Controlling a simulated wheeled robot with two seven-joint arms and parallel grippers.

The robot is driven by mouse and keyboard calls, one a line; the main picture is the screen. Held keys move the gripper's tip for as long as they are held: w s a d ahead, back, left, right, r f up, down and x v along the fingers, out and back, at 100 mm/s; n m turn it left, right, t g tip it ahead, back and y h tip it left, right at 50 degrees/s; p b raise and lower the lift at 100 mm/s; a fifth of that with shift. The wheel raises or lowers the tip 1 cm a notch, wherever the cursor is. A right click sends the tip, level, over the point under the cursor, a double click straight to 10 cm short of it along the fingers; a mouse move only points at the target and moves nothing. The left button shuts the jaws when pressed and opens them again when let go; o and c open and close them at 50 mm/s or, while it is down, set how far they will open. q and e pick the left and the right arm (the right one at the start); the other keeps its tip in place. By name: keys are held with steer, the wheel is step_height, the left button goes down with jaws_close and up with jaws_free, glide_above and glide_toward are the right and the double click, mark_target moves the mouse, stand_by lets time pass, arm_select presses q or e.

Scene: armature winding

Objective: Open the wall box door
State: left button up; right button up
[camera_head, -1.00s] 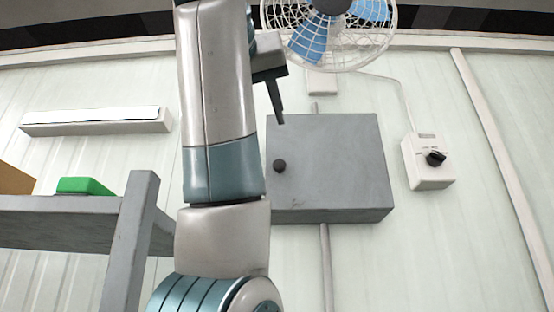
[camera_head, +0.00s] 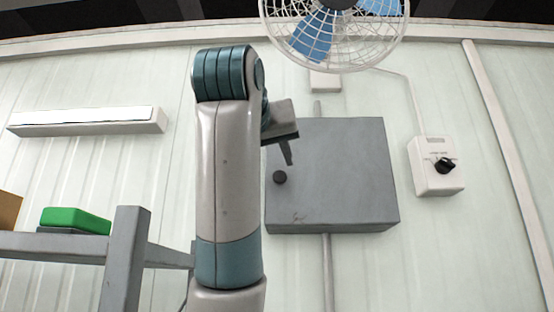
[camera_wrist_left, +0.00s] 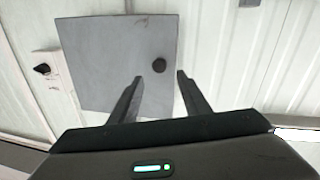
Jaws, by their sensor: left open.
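The grey wall box (camera_head: 335,180) hangs on the pale wall with its door shut. A round black knob (camera_head: 280,177) sits near the left edge of its door. My left gripper (camera_head: 287,158) is in front of the door, just above and right of the knob in the head view. In the left wrist view my left gripper (camera_wrist_left: 160,85) is open, and the knob (camera_wrist_left: 159,65) shows between and a little beyond its fingertips, apart from them. The box (camera_wrist_left: 105,60) fills the upper left of that view. My right gripper is not in view.
A fan (camera_head: 335,30) is above the box. A white switch box with a black dial (camera_head: 436,167) is to the right. A grey shelf (camera_head: 50,246) holding a green object (camera_head: 76,218) stands at the left. A conduit (camera_head: 328,270) runs below the box.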

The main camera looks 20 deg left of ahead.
mark_target(279, 175)
arm_select(q)
steer(key=w+p, duration=0.1)
steer(key=w, duration=0.1)
steer(key=w+p, duration=0.1)
steer(key=w, duration=0.1)
steer(key=w+a+p, duration=0.1)
steer(key=w, duration=0.2)
steer(key=shift+w, duration=0.1)
jaws_close()
